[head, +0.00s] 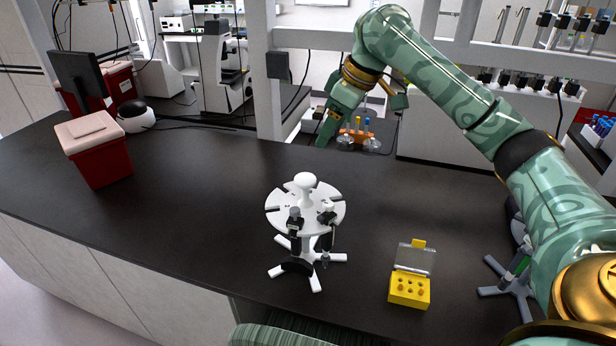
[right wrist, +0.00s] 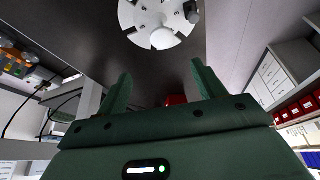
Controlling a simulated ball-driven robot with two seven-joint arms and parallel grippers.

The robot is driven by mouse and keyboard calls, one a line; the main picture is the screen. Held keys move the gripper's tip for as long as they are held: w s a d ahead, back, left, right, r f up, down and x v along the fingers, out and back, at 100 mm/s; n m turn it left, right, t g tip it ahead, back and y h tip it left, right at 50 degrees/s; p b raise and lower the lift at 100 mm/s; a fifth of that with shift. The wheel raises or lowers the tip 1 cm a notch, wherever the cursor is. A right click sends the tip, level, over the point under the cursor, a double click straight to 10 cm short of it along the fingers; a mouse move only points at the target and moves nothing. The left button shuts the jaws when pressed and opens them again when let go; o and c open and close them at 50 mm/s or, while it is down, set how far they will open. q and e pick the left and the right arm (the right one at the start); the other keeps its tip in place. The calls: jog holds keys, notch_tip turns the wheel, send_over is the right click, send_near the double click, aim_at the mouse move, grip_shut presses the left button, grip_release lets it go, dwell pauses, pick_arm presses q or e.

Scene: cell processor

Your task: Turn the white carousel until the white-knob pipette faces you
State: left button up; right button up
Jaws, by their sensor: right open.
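The white carousel (head: 279,205) stands upright on the dark bench near its front edge, with a round slotted top, a central knob (head: 305,181) and a legged base. Two dark pipettes hang on its near side. The front-left pipette (head: 295,228) has a greyish top; the front-right pipette (head: 328,217) has a paler, whitish top. The knob colours are too small to be sure of. My right gripper (head: 345,98) is open and empty, high beyond the carousel and apart from it. The right wrist view shows its spread fingers (right wrist: 163,82) and the carousel top (right wrist: 145,18). My left gripper is out of view.
A yellow tip box (head: 409,292) with a raised clear lid stands right of the carousel. A grey stand (head: 505,287) is farther right. An orange rack (head: 356,135) is behind, near my right gripper. A red bin (head: 100,160) stands left. The bench left of the carousel is clear.

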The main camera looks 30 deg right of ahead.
aim_at(306, 177)
jog(key=b+x, duration=0.2)
jog(key=x, duration=0.5)
jog(key=b+x, duration=0.2)
jog(key=x, duration=0.4)
jog(key=shift+s+a+f, duration=0.1)
jog(key=shift+a+f, duration=0.15)
jog(key=shift+f, duration=0.25)
